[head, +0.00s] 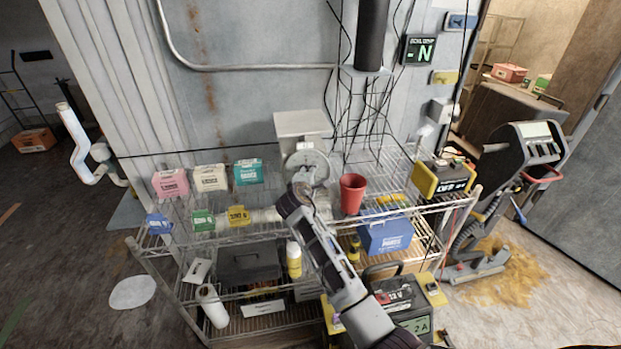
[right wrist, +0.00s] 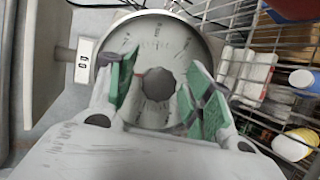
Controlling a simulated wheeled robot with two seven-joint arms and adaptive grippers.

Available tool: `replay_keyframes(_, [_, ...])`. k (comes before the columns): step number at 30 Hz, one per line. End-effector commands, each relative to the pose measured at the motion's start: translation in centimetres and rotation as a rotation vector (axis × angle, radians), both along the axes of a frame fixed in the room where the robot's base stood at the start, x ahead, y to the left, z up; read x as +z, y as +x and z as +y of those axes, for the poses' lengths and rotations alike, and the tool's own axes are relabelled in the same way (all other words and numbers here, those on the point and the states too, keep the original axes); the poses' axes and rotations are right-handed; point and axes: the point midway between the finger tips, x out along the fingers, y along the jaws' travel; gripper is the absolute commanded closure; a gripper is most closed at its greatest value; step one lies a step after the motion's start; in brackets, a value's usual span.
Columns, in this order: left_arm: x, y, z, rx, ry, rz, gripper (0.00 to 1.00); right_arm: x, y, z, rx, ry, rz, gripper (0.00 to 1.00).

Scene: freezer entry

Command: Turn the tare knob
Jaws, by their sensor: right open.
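The scale stands at the back of the wire shelf's top, with a flat pale platform (head: 301,123) above a round dial (head: 308,166). In the right wrist view the dial face (right wrist: 140,38) has fine marks and a red pointer. A grey faceted knob (right wrist: 158,84), seemingly the tare knob, sits at its centre. My right gripper (right wrist: 160,88) is open, its green-padded fingers on either side of the knob. I see a gap between each pad and the knob; the depth to it is unclear. In the head view my right gripper (head: 300,190) partly covers the dial. My left gripper is not in view.
Small boxes, including a teal one (head: 248,172), stand left of the scale. A red cup (head: 352,193) stands close on the right, with a blue box (head: 386,234) and a yellow device (head: 441,178) beyond. Black cables (head: 372,110) hang behind.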

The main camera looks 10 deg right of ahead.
Motion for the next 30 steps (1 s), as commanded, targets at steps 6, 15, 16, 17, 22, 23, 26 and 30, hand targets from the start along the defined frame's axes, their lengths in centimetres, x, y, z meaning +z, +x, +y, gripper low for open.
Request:
replay_keyframes(6, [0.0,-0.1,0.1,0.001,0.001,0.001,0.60,0.1,-0.2,0.1,0.000,0.000,0.000,0.49])
replay_keyframes(15, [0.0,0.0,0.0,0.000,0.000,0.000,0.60,0.7,-1.9,0.9,0.002,0.002,0.000,0.49])
replay_keyframes(16, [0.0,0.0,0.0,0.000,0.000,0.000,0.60,0.8,-2.2,1.0,0.002,0.002,0.000,0.49])
replay_keyframes(17, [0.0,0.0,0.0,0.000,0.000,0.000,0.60,0.9,-2.4,1.1,0.001,0.001,0.000,0.49])
replay_keyframes(22, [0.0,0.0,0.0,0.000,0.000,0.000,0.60,0.9,-4.2,1.9,0.001,0.001,0.001,0.49])
replay_keyframes(23, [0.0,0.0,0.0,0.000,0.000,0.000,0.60,0.9,-4.5,2.0,0.001,0.001,0.001,0.49])
replay_keyframes(26, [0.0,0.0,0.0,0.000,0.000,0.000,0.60,0.9,-5.6,2.4,0.000,0.001,0.002,0.49])
replay_keyframes(30, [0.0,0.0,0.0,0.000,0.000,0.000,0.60,0.9,-7.1,3.1,0.001,0.002,0.001,0.49])
